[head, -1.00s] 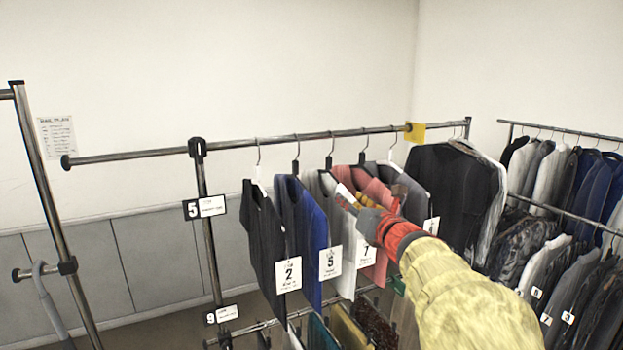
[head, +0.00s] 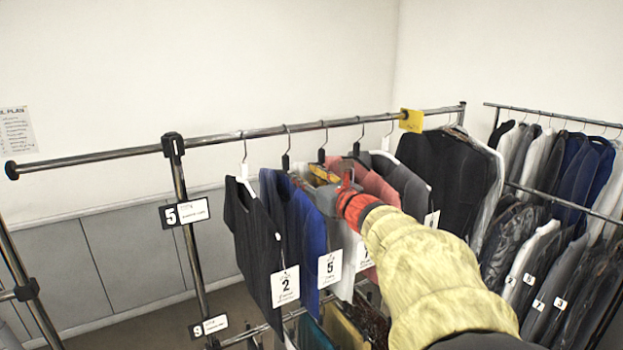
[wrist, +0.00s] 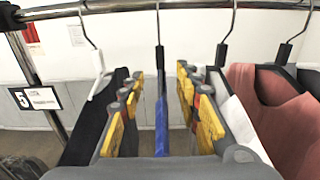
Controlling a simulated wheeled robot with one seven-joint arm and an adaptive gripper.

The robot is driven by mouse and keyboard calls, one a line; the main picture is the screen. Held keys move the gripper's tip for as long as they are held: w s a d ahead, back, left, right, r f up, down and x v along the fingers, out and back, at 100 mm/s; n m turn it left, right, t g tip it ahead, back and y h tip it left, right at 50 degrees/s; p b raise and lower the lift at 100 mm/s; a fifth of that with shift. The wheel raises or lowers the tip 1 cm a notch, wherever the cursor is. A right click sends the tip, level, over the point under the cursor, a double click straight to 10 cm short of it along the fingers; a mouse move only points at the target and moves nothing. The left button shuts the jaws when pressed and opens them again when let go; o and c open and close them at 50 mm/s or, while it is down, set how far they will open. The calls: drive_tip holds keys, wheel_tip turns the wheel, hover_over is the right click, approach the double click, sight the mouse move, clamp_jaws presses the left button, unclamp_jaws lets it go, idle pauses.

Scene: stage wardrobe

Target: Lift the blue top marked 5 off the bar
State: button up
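The blue top (head: 309,228) hangs on the bar (head: 265,132) from a black-necked hanger, with a white tag marked 5 (head: 330,268) at its near edge. In the wrist view the blue top (wrist: 161,128) is seen edge-on as a narrow strip under its hanger (wrist: 159,58). My gripper (wrist: 160,92) is open, with one yellow-padded finger on each side of the blue top and clear gaps to both. In the head view my gripper (head: 318,178) is just below the bar and partly hides the hanger's shoulders.
A black top (head: 252,225) tagged 2 hangs close left. A white garment (head: 343,245) and a pink one (head: 375,185) hang close right. A yellow marker (head: 411,120) sits on the bar. Another full rack (head: 560,118) stands at the right.

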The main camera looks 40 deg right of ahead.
sight(287, 163)
drive_tip(key=x, duration=0.6)
drive_tip(key=shift+w+f+p, duration=0.1)
drive_tip(key=shift+w+p, duration=0.1)
drive_tip(key=shift+p, duration=0.15)
drive_tip(key=b+x, duration=0.2)
drive_tip(key=x, duration=0.2)
drive_tip(key=shift+w, duration=0.1)
drive_tip(key=shift+w+d, duration=0.15)
drive_tip(key=shift+w, duration=0.5)
drive_tip(key=shift+c, duration=0.6)
clamp_jaws()
drive_tip(key=shift+r, duration=0.35)
drive_tip(key=shift+r+p, duration=0.35)
drive_tip(key=shift+r, duration=1.2)
